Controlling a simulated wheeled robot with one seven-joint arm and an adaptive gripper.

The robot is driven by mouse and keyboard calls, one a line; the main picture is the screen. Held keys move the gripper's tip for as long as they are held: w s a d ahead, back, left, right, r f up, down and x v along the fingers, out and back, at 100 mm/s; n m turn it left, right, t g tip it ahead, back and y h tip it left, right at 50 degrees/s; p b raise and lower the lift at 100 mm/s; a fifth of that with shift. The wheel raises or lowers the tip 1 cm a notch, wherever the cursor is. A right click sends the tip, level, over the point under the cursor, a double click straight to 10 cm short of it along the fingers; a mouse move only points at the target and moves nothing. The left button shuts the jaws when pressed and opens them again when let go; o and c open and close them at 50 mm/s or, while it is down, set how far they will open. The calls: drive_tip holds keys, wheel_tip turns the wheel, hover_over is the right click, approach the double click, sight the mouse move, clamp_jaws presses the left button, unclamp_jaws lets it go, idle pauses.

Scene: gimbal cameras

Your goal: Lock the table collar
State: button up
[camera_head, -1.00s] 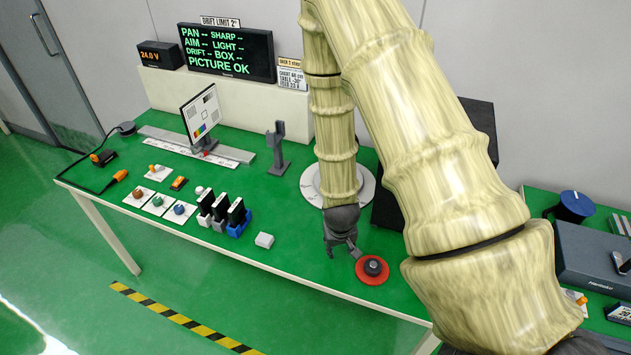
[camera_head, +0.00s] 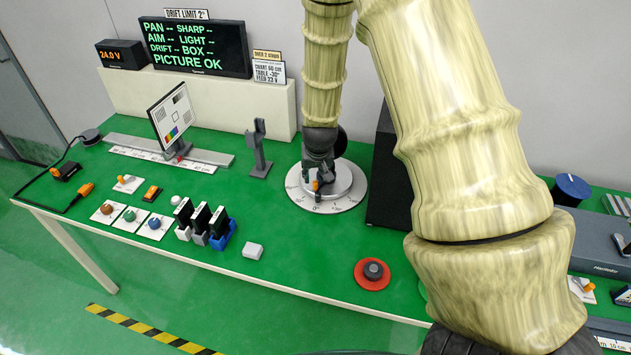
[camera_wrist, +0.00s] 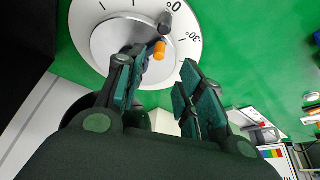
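The round turntable (camera_head: 347,190) is a white dial with printed degree marks and a raised silver centre. It also fills the top of the wrist view (camera_wrist: 185,47). An orange-tipped lever (camera_wrist: 159,50), which seems to belong to the collar, lies at the edge of the silver centre, with a dark knob (camera_wrist: 165,22) beside it near the 0° mark. My gripper (camera_head: 318,180) is low over the turntable's front. In the wrist view its fingers (camera_wrist: 162,62) are apart, with the orange tip showing between and just beyond them. I cannot tell whether a finger touches it.
A grey post (camera_head: 259,150) stands left of the turntable, and a black box (camera_head: 388,180) is close on its right. A red disc with a dark knob (camera_head: 372,285) and a small white block (camera_head: 253,250) lie in front. Green tabletop between them is free.

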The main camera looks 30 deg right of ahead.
sight(316, 182)
drive_tip(key=shift+p+x, duration=0.95)
drive_tip(key=shift+x, duration=3.05)
clamp_jaws()
